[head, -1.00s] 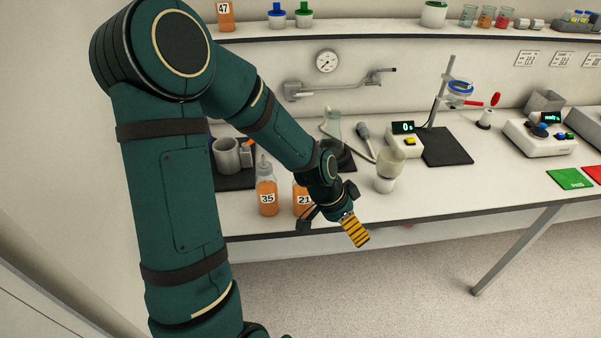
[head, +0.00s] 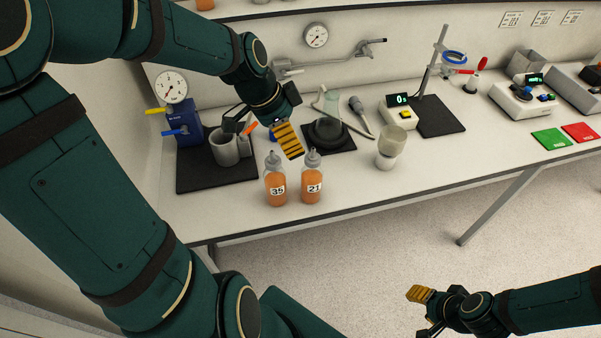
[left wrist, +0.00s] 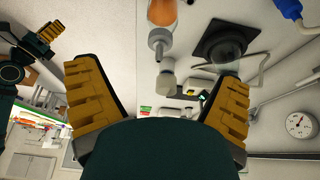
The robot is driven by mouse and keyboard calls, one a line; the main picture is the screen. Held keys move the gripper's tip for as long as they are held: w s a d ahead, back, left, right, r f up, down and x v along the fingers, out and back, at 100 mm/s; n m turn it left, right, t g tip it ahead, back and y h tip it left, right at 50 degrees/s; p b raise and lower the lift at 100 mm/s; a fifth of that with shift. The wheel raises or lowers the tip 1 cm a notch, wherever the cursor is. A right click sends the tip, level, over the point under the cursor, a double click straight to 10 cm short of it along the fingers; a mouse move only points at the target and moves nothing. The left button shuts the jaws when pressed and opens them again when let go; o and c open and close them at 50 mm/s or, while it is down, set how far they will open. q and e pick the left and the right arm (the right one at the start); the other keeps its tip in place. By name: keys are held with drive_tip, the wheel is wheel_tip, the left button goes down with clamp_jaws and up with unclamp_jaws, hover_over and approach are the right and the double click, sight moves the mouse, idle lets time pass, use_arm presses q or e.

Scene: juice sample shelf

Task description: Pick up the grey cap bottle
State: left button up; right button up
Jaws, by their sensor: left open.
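Two bottles of orange juice with grey caps stand upright side by side near the bench's front edge: bottle 35 (head: 276,187) and bottle 21 (head: 312,186). My left gripper (head: 262,131) is open and empty, above the bench behind the bottles and apart from them. In the left wrist view its two yellow-padded fingers (left wrist: 157,108) are spread wide. An orange bottle (left wrist: 162,12) shows at the top there, cut off, with its label not visible. My right gripper (head: 424,312) is in front of the bench at the lower right, with its fingers apart and nothing between them.
A grey cup (head: 223,150) and a blue pump (head: 187,125) with a gauge stand on a black mat at left. A dark-bottomed flask (head: 328,130) sits behind the bottles. A beige-topped cup (head: 391,142) stands to their right. The bench front right of the bottles is clear.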

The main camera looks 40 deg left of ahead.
sight(308, 159)
use_arm(q)
drive_tip(key=b+x, duration=0.1)
drive_tip(key=x, duration=0.8)
drive_tip(key=shift+f, duration=0.2)
drive_tip(key=b+x, duration=0.1)
drive_tip(key=x, duration=0.3)
drive_tip(key=shift+w+f, duration=0.1)
drive_tip(key=shift+w, duration=0.05)
drive_tip(key=c, duration=1.5)
